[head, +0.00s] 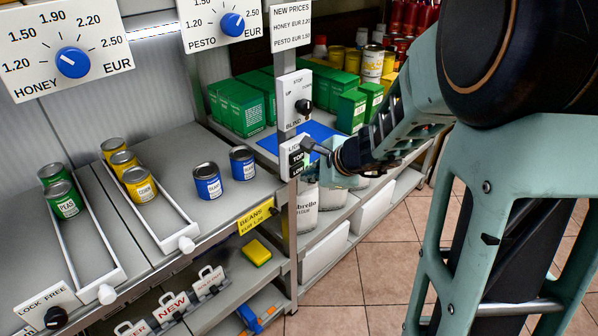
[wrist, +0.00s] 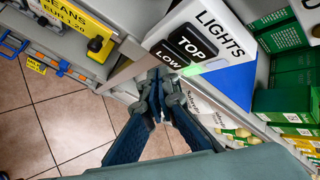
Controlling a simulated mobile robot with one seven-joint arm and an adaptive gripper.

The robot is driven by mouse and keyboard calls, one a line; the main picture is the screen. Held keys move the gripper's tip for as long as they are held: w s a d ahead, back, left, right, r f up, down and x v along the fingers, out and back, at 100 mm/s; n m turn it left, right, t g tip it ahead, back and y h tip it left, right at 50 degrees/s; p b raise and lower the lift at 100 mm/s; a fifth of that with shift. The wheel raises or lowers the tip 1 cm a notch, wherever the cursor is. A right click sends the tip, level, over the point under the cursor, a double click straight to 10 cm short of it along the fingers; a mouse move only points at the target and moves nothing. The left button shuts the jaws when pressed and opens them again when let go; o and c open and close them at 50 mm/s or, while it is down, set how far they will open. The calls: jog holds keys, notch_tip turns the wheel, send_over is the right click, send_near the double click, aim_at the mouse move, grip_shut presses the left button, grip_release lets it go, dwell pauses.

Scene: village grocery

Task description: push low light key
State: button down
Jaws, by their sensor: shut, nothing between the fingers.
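The white lights panel (head: 286,160) is fixed to the grey post in the head view. It fills the upper middle of the wrist view, tilted, with the word LIGHTS (wrist: 216,28). Its black TOP key (wrist: 192,42) and black LOW key (wrist: 170,57) sit side by side there. My gripper (wrist: 166,76) is shut and empty, with its fingertips just below the LOW key in the wrist view. I cannot tell whether they touch it. In the head view my gripper (head: 318,150) reaches the panel from the right, and its fingers cover part of the key area.
A blind switch panel (head: 294,100) is on the same post just above. Shelves with cans stand left, and green boxes (head: 240,108) stand behind. A yellow BEANS label (head: 256,216) is on the shelf edge. The tiled floor (head: 365,270) in front is clear.

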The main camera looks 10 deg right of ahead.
jog(key=shift+s+d+b, duration=0.3)
jog(key=shift+s+d, duration=0.6)
jog(key=shift+s, duration=0.3)
jog(key=shift+s+d+b, duration=0.25)
jog(key=shift+s+d, duration=0.6)
jog(key=shift+s, duration=0.35)
